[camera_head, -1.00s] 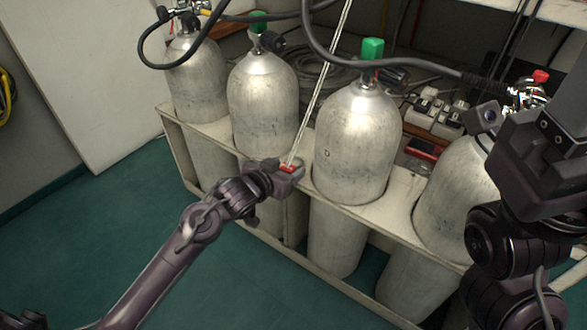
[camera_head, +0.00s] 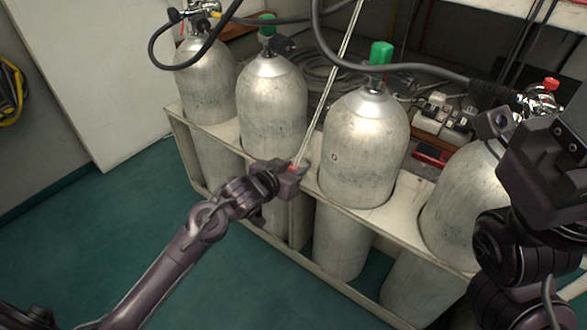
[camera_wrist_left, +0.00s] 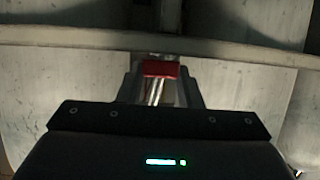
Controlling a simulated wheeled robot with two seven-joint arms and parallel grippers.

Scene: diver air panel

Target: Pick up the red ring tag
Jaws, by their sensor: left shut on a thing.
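The red ring tag (camera_head: 292,169) is a small red piece at the tip of my left gripper (camera_head: 294,173), by the front rail of the cylinder rack. A pale cord rises from it between two cylinders. In the left wrist view the tag (camera_wrist_left: 160,68) sits between the two fingers of my left gripper (camera_wrist_left: 160,80), which are shut on it. The fingers hide part of the tag, so its ring shape does not show. My right arm is at the right edge of the head view; its fingers cannot be made out.
Behind are valve blocks (camera_head: 440,118). Green floor (camera_head: 110,240) is clear on the left.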

